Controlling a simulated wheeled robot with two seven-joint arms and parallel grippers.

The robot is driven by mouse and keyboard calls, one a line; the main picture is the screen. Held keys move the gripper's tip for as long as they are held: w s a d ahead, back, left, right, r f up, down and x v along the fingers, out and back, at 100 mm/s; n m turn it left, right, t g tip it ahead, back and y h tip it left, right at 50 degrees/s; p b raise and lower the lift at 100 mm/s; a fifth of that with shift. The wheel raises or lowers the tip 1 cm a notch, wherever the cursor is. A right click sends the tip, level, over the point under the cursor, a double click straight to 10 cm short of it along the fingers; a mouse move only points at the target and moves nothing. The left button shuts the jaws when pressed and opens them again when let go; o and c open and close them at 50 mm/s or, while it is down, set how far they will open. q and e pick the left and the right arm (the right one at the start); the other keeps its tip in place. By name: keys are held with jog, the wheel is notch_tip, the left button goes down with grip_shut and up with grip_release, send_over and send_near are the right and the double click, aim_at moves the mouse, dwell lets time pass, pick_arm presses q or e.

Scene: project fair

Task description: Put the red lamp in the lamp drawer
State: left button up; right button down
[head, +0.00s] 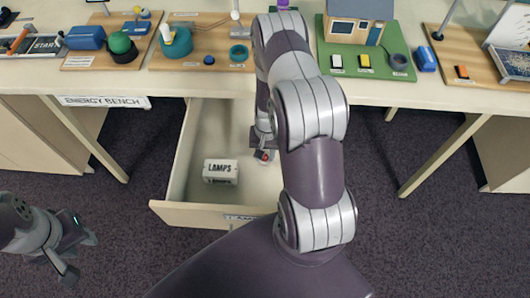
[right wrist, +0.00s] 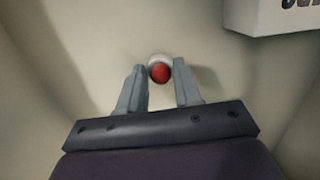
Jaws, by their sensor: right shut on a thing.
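The red lamp (right wrist: 159,71) shows between the fingertips of my right gripper (right wrist: 160,82) in the right wrist view, with a pale collar behind its red dome. My right gripper is shut on it. In the head view the red lamp (head: 264,156) is a small red spot at the tip of my right gripper (head: 264,148), inside the open drawer (head: 178,170). I cannot tell whether the lamp touches the drawer floor. A white box marked LAMPS (head: 221,171) lies in the drawer, left of the gripper. My left gripper (head: 80,256) is open and empty at the lower left, away from the drawer.
The bench top (head: 130,80) above the drawer carries several project boards. The drawer's left part holds only the box. Dark carpet (head: 110,205) lies clear left of the drawer.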

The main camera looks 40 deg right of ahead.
jog(key=shift+f, duration=0.1)
jog(key=c, duration=0.8)
grip_release()
